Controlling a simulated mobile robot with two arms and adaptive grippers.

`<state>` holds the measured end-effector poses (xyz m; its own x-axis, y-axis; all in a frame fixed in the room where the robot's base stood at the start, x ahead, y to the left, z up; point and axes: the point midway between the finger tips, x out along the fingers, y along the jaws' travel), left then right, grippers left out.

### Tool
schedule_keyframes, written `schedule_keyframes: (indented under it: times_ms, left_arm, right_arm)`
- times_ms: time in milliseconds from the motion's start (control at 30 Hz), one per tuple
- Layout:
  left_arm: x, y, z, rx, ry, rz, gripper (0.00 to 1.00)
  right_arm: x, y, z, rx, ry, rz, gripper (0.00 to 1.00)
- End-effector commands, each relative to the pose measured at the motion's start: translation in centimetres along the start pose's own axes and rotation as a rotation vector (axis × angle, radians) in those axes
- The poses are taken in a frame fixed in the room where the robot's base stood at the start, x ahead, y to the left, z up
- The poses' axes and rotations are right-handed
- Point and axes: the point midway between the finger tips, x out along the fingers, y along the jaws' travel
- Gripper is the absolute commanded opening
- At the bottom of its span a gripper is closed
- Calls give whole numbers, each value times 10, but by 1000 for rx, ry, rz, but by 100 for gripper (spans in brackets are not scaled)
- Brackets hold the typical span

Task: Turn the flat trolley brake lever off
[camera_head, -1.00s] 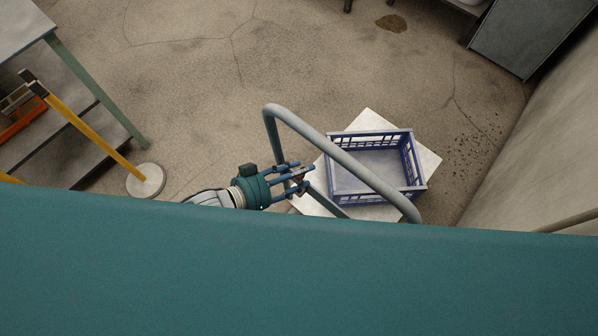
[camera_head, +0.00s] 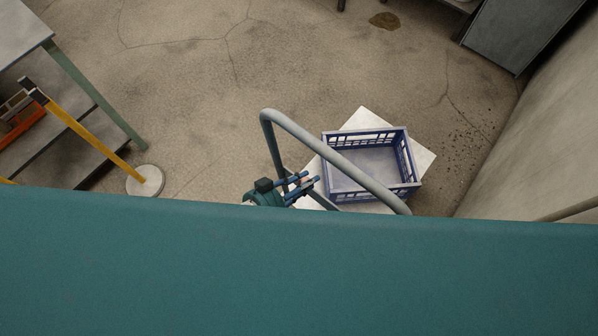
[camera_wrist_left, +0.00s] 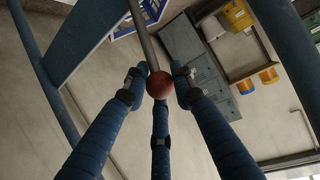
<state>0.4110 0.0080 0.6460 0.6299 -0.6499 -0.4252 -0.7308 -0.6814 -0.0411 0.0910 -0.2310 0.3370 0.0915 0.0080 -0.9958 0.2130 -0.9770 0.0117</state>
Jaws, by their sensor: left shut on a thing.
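The flat trolley (camera_head: 417,158) has a pale deck and a bent grey tube handle (camera_head: 335,157). The brake lever shows in the left wrist view as a grey rod (camera_wrist_left: 143,38) ending in a red ball knob (camera_wrist_left: 159,85). My left gripper (camera_head: 309,182) is beside the handle, near the trolley's left edge. In the left wrist view its blue fingers (camera_wrist_left: 158,92) are closed around the red knob. In the head view the knob is mostly hidden by the fingers, and my left forearm is out of sight. My right gripper is not in view.
A blue crate (camera_head: 410,187) stands on the trolley deck. A yellow post with a round base (camera_head: 146,181) and a shelved table (camera_head: 72,75) are at the left. A wall (camera_head: 545,130) and a grey cabinet (camera_head: 520,35) are at the right. Floor behind the trolley is clear.

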Motion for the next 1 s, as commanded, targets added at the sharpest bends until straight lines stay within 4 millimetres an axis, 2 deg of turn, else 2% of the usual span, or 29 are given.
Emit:
schedule_keyframes:
  times_ms: [33,133,433,1000]
  left_arm:
    - [0,9,-1,23,-9,-15,0]
    - [4,20,3,90,-24,-45,0]
    - [14,44,13,256,-59,-120,0]
    - [18,53,17,340,-75,-154,0]
  right_arm:
    - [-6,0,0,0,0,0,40]
    - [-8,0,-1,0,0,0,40]
    - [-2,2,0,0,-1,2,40]
    - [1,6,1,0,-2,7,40]
